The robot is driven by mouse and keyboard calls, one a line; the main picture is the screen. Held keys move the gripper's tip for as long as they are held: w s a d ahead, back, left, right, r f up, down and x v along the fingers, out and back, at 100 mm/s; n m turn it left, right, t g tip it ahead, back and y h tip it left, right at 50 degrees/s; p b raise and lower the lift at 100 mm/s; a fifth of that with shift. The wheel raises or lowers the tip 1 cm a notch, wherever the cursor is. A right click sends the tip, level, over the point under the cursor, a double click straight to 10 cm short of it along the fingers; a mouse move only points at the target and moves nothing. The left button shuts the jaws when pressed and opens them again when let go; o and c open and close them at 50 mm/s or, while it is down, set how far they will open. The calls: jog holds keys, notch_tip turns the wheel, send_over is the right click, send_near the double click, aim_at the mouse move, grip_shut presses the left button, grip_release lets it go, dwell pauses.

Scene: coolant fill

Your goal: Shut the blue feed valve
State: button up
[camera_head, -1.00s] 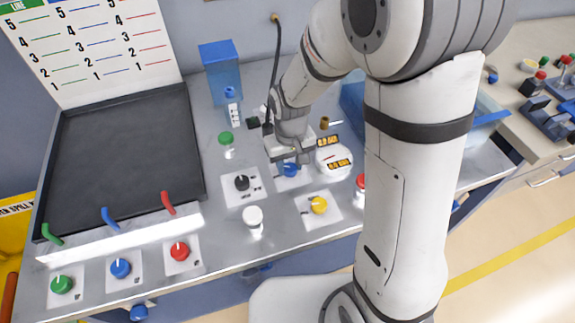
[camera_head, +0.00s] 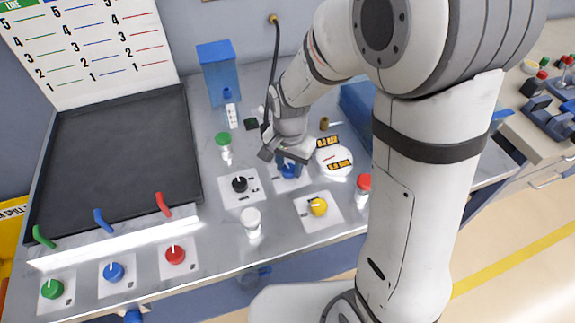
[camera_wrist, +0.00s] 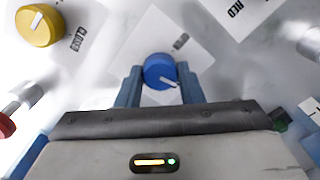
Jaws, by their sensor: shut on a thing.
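A blue knob (camera_head: 289,171) sits on a white plate in the middle of the bench, and it also shows in the wrist view (camera_wrist: 160,72). My gripper (camera_head: 286,161) is over it from above. In the wrist view my gripper's blue fingers (camera_wrist: 161,82) stand on both sides of the knob, shut on it. The knob's white mark points to the lower right there. A second blue knob (camera_head: 114,272) stands at the front left, between a green knob (camera_head: 52,288) and a red knob (camera_head: 175,255). My gripper is well away from that one.
Close to my gripper are a black knob (camera_head: 240,184), a yellow knob (camera_head: 318,206), a round white gauge (camera_head: 334,161) and a white-capped bottle (camera_head: 251,222). A green-capped bottle (camera_head: 223,143) and a red-capped bottle (camera_head: 363,185) stand nearby. A dark tray (camera_head: 120,160) fills the left.

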aim_at(289, 169)
jog(key=shift+s+f+m, duration=0.15)
jog(key=shift+s+m, duration=0.1)
jog(key=shift+m, duration=0.35)
jog(key=o, duration=1)
jog(key=shift+w, duration=0.1)
jog(key=shift+r, duration=0.25)
jog(key=shift+w+r, duration=0.1)
jog(key=shift+r, duration=0.25)
notch_tip(289, 169, up, 7)
jog(key=shift+f, duration=0.1)
